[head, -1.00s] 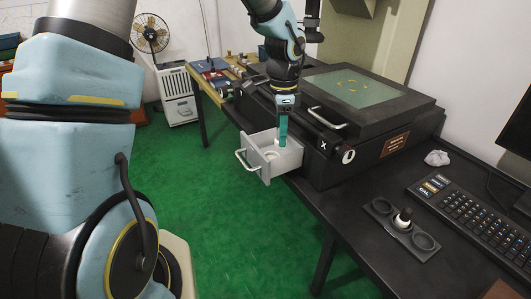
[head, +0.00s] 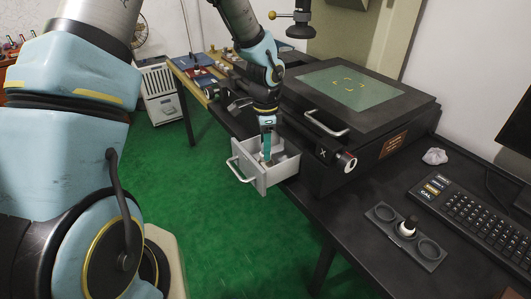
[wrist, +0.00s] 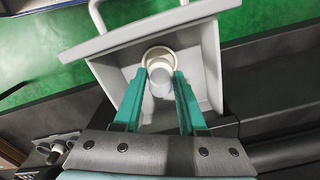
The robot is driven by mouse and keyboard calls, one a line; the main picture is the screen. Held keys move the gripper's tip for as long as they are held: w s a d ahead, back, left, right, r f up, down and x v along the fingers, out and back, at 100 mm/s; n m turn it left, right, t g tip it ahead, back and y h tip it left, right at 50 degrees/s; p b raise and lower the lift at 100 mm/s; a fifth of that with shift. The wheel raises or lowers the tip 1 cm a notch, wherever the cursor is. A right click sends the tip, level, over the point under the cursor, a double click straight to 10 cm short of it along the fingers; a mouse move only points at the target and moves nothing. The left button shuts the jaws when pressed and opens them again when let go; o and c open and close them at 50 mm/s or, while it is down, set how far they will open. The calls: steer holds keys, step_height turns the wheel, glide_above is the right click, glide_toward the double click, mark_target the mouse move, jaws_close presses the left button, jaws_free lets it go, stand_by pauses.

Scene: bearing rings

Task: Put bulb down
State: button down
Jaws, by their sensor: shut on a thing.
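My gripper (wrist: 161,88) points down into the open light-grey drawer (wrist: 212,65), its teal fingers closed on a white bulb (wrist: 162,80). In the wrist view the bulb's far end is at a pale round ring (wrist: 158,52) in the drawer. I cannot tell whether the bulb rests in the ring or just above it. In the head view my gripper (head: 266,150) reaches inside the drawer (head: 263,182), and its fingers and the drawer walls mostly hide the bulb.
The drawer sticks out from a black machine (head: 345,125) with a handle and knob. A dark holder (head: 385,213) with a black-and-white piece (head: 407,228) stands on the black table, near a keyboard (head: 465,205) and crumpled paper (head: 434,156). Green floor is free at left.

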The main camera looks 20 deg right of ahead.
steer(key=shift+f, duration=1.25)
steer(key=shift+f, duration=0.15)
steer(key=shift+c, duration=2.3)
jaws_free()
